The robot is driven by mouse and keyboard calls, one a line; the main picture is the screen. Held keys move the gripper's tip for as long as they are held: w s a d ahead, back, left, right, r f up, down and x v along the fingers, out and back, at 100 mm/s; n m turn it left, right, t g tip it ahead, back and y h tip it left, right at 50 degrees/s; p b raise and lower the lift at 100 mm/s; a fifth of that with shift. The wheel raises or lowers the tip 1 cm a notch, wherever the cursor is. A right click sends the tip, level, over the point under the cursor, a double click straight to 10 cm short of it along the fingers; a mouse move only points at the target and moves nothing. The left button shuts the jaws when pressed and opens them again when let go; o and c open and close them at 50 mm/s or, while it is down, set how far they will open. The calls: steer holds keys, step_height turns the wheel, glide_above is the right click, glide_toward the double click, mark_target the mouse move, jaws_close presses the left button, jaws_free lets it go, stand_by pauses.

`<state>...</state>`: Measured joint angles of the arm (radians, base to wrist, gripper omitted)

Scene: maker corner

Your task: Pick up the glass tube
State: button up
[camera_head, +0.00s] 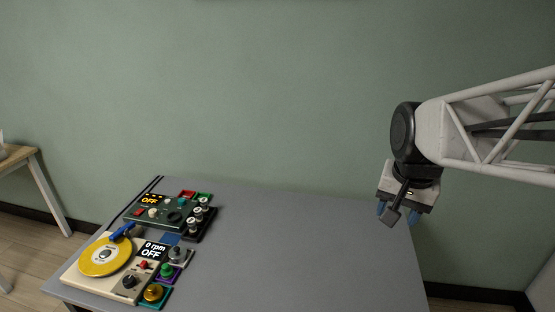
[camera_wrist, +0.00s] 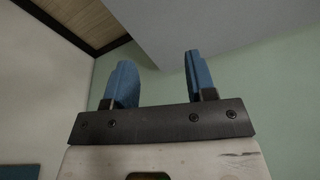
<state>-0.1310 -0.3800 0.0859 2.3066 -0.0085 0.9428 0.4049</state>
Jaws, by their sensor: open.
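I cannot make out a glass tube for certain. Several small, pale, upright cylinders (camera_head: 197,214) stand at the right end of a dark green device (camera_head: 150,222) on the table; they are too small to tell whether one is the glass tube. My gripper (camera_head: 398,214) is over the table's right end, far to the right of the devices. Its two blue fingers are spread with nothing between them, as the wrist view also shows (camera_wrist: 160,68).
The grey table (camera_head: 300,245) is bare in its middle and right. A cream turntable device (camera_head: 118,285) with a yellow disc (camera_head: 105,256) stands front left, small coloured knob blocks (camera_head: 166,273) beside it. A wooden side table (camera_head: 14,155) stands at far left. A green wall rises behind.

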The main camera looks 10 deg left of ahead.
steer(key=w+a+f+m, duration=0.1)
steer(key=w+a+m, duration=0.2)
steer(key=w+a, duration=1.15)
steer(key=m+g, duration=0.2)
steer(key=m, duration=0.7)
glide_above(203, 200)
steer(key=f, duration=2.8)
steer(key=shift+d, duration=0.35)
steer(key=shift+a+f, duration=0.3)
steer(key=shift+f, duration=1.3)
steer(key=shift+f, duration=0.1)
